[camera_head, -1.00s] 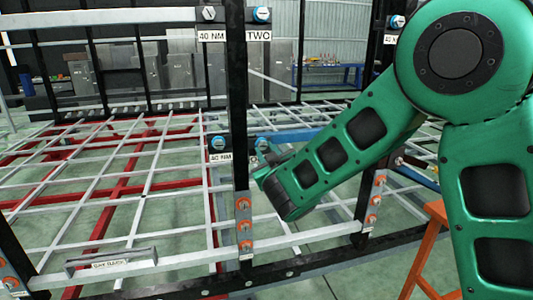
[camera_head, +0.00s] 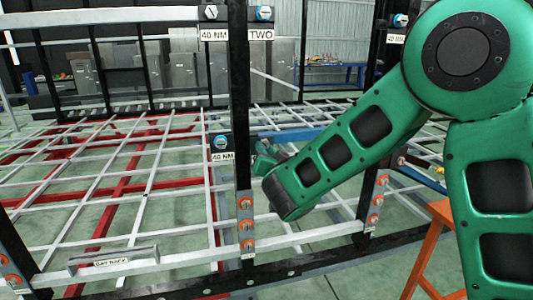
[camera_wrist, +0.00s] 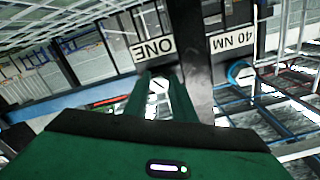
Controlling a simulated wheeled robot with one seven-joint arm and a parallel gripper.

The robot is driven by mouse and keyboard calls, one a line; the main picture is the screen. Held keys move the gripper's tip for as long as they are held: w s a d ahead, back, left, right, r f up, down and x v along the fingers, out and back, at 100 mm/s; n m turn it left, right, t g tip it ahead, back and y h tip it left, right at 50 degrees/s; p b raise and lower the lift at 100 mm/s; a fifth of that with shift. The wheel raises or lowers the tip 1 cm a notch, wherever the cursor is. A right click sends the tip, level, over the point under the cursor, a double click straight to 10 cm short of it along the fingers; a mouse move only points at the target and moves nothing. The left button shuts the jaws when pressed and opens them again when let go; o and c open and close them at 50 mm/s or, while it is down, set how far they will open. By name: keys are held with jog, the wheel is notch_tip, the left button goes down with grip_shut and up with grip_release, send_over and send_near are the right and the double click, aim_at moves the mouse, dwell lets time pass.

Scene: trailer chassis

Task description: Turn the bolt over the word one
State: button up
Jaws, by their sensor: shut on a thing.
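In the wrist view, which is upside down, the ONE label (camera_wrist: 154,48) is on the dark post. Its bolt head (camera_wrist: 158,84) sits between my gripper's (camera_wrist: 160,92) two green fingers, which are shut on it. In the head view, my gripper (camera_head: 263,157) is against the post's right side, just right of the lower 40 NM label (camera_head: 223,156). There the gripper hides the ONE label and its bolt.
A blue-ringed bolt (camera_head: 221,142) is over the lower 40 NM label, close left of my gripper. Orange bolts (camera_head: 246,224) line the post below. An orange stand (camera_head: 428,250) is at lower right.

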jog(key=shift+w+d+m, duration=0.1)
jog(key=shift+d+m, duration=0.15)
jog(key=shift+m, duration=0.35)
jog(key=o, duration=1)
jog(key=shift+r, duration=0.1)
jog(key=shift+o, duration=0.3)
jog(key=shift+a, duration=0.1)
jog(key=v, duration=1)
jog(key=shift+s, duration=0.35)
jog(key=shift+d, duration=0.2)
